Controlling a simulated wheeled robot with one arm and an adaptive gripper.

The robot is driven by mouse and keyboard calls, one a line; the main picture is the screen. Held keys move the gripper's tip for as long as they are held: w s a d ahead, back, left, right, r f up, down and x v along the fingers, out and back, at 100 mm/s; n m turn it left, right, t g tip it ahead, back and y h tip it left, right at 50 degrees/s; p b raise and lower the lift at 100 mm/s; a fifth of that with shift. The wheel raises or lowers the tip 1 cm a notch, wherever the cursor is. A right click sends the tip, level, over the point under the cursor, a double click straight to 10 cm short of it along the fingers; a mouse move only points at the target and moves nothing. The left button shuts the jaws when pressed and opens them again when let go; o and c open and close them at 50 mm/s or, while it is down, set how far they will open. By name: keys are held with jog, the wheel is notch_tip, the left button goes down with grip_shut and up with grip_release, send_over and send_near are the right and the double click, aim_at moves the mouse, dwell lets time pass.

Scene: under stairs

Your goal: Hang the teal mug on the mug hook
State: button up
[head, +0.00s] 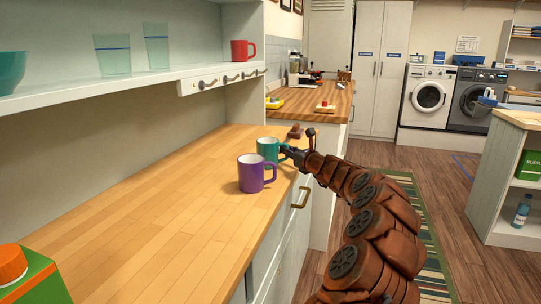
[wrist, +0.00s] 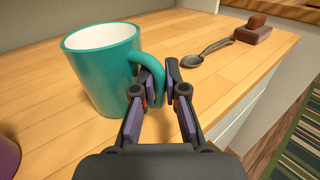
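The teal mug (head: 267,147) stands upright on the wooden counter, just behind a purple mug. In the wrist view the teal mug (wrist: 98,70) is at the upper left, its handle pointing right toward my fingers. My gripper (head: 286,151) is at that handle. In the wrist view my gripper (wrist: 161,82) has one finger on each side of the handle, closed close against it; the contact faces are partly hidden. The mug hooks (head: 232,78) sit in a row on a white rail under the shelf, above the counter, and look empty.
The purple mug (head: 252,174) stands close in front of the teal mug. A spoon (wrist: 207,52) and a brown block-shaped object (wrist: 252,31) lie beyond it. The shelf holds a red mug (head: 242,50) and glasses (head: 156,46). The counter's left part is mostly clear.

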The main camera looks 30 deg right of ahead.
grip_shut()
notch_tip(320, 180, up, 9)
jog(key=p, duration=0.2)
jog(key=shift+r+p, duration=0.15)
jog(key=shift+p, duration=0.25)
jog(key=shift+r, duration=0.4)
jog(key=shift+o, duration=0.2)
grip_release()
grip_shut()
